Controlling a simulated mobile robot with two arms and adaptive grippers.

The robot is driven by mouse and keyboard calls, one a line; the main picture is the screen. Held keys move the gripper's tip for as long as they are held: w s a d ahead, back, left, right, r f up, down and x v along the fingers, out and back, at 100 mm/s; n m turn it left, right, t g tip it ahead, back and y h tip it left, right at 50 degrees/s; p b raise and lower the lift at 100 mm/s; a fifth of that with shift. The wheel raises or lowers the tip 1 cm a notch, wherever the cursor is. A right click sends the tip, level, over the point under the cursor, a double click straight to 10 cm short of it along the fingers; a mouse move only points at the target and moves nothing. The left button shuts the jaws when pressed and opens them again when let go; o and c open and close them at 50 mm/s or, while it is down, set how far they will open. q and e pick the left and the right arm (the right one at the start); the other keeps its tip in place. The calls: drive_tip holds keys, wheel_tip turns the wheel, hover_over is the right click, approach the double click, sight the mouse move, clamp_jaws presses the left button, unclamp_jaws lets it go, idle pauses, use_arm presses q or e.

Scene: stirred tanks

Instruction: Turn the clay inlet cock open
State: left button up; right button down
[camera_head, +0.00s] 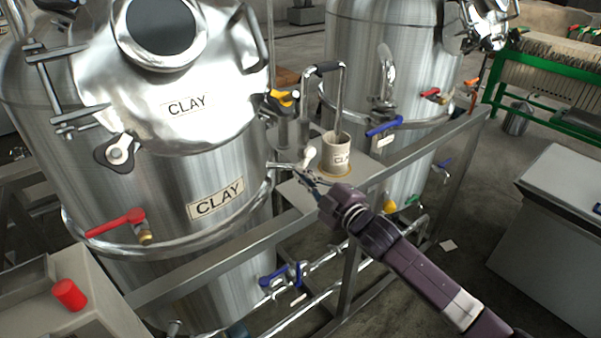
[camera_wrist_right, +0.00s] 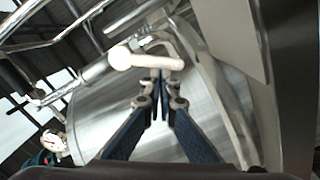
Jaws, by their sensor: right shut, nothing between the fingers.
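The steel tank (camera_head: 165,170) marked CLAY fills the left of the head view. A small white-handled cock (camera_head: 309,155) shows on a pipe at its right side, by the steel frame; no label on it can be read. In the right wrist view, a cream-white lever (camera_wrist_right: 147,61) lies across the picture just beyond the fingertips. My right gripper (camera_head: 299,174) is beside this cock, and its fingers (camera_wrist_right: 161,77) are shut together with nothing between them. I cannot tell whether the fingertips touch the lever. My left gripper is not in view.
A beige labelled mug (camera_head: 336,155) stands on the frame's shelf close to my right gripper. Other cocks show red (camera_head: 118,222), yellow (camera_head: 284,97) and blue (camera_head: 384,126) handles. A second tank (camera_head: 365,70) stands behind. A grey cabinet (camera_head: 550,205) is at the right.

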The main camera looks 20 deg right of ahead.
drive_tip(key=n, duration=0.1)
drive_tip(key=d+f+n+b, duration=0.1)
drive_tip(key=n, duration=0.1)
drive_tip(key=shift+w+d+f+n, duration=0.15)
drive_tip(key=shift+w+f+n, duration=0.1)
drive_tip(key=shift+n, duration=0.05)
drive_tip(key=shift+d+f+n+b, duration=0.1)
drive_tip(key=shift+d+n+b, duration=0.25)
drive_tip(key=shift+n, duration=0.35)
drive_tip(key=shift+w+a, duration=0.1)
